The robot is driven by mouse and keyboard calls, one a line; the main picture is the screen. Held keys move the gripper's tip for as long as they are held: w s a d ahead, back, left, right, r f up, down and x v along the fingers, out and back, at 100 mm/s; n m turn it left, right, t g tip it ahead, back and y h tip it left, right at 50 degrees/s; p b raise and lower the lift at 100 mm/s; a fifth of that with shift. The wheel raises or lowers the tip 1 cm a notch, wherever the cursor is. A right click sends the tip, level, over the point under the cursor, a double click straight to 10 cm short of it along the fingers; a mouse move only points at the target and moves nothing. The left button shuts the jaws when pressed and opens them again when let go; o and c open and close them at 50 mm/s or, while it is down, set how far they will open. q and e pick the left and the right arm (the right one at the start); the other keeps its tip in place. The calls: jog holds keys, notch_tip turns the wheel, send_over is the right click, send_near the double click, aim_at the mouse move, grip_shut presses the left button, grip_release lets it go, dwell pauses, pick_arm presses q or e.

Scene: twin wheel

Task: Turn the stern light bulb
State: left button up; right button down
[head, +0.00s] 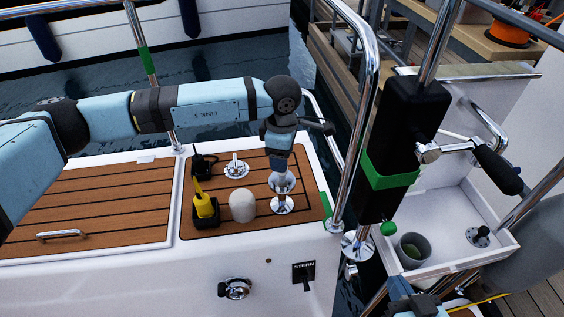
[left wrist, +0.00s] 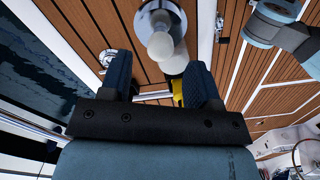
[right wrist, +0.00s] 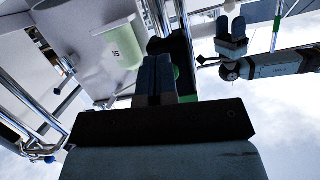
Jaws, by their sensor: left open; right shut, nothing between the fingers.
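The stern light stands on the teak deck panel in the head view, with a round chrome base (head: 281,205). Its pale bulb (left wrist: 160,45) shows in the left wrist view, inside a chrome ring. My left gripper (head: 282,180) points down directly above the light. In the left wrist view its two fingers (left wrist: 160,78) are apart, with the bulb in line with the gap. Whether they reach around it I cannot tell. A white dome (head: 242,205) sits on the deck beside the light. My right gripper (right wrist: 162,80) is shut and empty, low at the right.
A yellow tool in a black holder (head: 204,210), a small black device (head: 203,164) and a chrome fitting (head: 236,169) stand left of the light. A chrome rail (head: 362,110) rises at right. A grey cup (head: 411,250) stands in the white tray. A STERN switch (head: 304,275) is below.

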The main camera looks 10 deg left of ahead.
pick_arm(q)
notch_tip(320, 180, up, 10)
jog(key=p, duration=0.1)
pick_arm(e)
jog(key=shift+g+h, duration=0.6)
jog(key=shift+g, duration=0.3)
jog(key=f, duration=0.1)
jog(key=s+d+f, duration=0.1)
jog(key=f, duration=0.1)
jog(key=shift+s+d+f, duration=0.3)
jog(key=shift+s+f, duration=0.1)
pick_arm(q)
jog(key=shift+f, duration=0.15)
pick_arm(e)
jog(key=shift+d+r, duration=0.1)
